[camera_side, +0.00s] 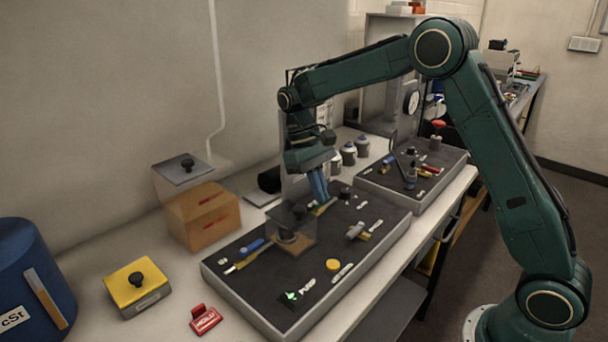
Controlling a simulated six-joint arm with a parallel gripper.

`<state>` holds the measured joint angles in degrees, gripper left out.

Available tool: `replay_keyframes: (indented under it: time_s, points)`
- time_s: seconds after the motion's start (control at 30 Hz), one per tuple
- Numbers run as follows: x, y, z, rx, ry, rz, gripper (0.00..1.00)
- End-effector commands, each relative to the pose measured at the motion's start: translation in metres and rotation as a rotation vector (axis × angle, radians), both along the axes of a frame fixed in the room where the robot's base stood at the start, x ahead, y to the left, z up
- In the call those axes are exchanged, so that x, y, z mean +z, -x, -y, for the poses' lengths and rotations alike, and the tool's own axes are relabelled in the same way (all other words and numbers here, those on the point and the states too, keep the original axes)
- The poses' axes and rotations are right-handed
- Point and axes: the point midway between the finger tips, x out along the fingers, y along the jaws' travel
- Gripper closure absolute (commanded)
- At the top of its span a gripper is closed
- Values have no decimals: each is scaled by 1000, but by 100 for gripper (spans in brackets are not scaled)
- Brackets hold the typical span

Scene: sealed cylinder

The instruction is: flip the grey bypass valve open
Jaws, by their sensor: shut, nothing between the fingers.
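My gripper (319,197) points down over the far part of the dark panel (330,290), with its blue fingers shut and empty. Its tips are at or just above a brass-coloured fitting (323,208); I cannot tell whether they touch it. A small grey handle on a brass-coloured stem, which looks like the grey bypass valve (356,231), sits on the panel to the right of and nearer than my gripper. A gap of bare panel lies between them. The handle's exact setting is too small to read.
A clear cover (291,232) over a dark knob stands just left of my gripper. A blue-handled valve (252,246), a yellow button (333,265) and a green light (291,296) are on the panel. A cardboard box (203,217) stands left; a second panel (425,165) lies behind right.

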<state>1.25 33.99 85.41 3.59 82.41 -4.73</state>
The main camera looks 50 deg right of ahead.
Motion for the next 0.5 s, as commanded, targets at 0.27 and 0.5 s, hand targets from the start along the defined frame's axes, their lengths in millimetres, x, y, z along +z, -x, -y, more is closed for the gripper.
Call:
replay_keyframes:
  time_s: [0.27,0.5]
  points:
    - [-39,16,0,-1,-1,-3,100]
    - [-49,36,0,0,-1,1,100]
